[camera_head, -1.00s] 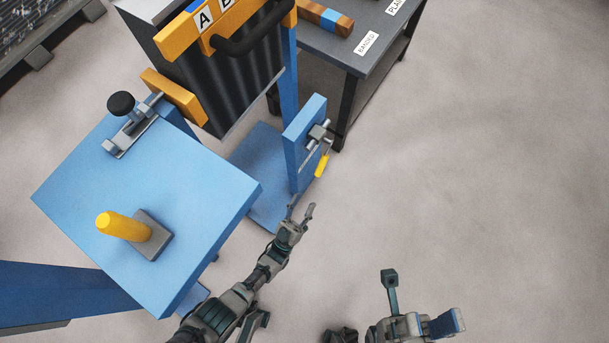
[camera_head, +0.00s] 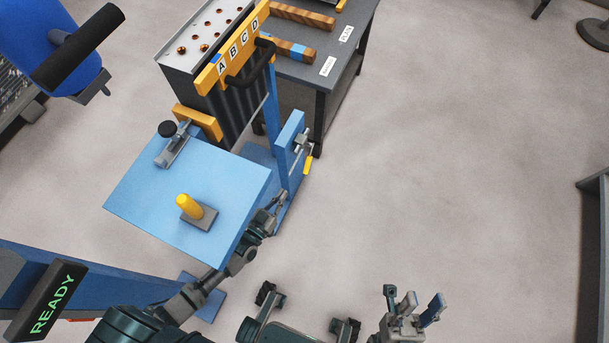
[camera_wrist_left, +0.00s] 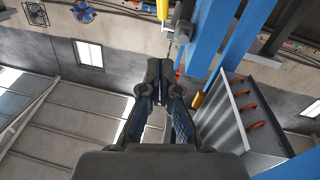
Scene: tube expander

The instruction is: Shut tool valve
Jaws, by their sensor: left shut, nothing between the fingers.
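The tool valve is a grey metal fitting (camera_head: 301,142) on a blue upright plate (camera_head: 288,133), with a yellow handle (camera_head: 307,165) hanging down from it. In the left wrist view the yellow handle (camera_wrist_left: 162,9) is at the top edge, beyond my fingertips. My left gripper (camera_head: 281,197) is shut and empty, just below the handle and apart from it. Its fingers (camera_wrist_left: 160,72) are together in the left wrist view. My right gripper (camera_head: 413,300) is open and empty over the floor at the bottom right, far from the valve.
A blue table (camera_head: 190,165) with a yellow knob (camera_head: 189,206) stands left of my left arm. Behind it is a dark ribbed unit with a yellow A-B-C-D bar (camera_head: 232,55). A dark bench (camera_head: 345,50) stands at the back. A READY display (camera_head: 50,303) is at lower left.

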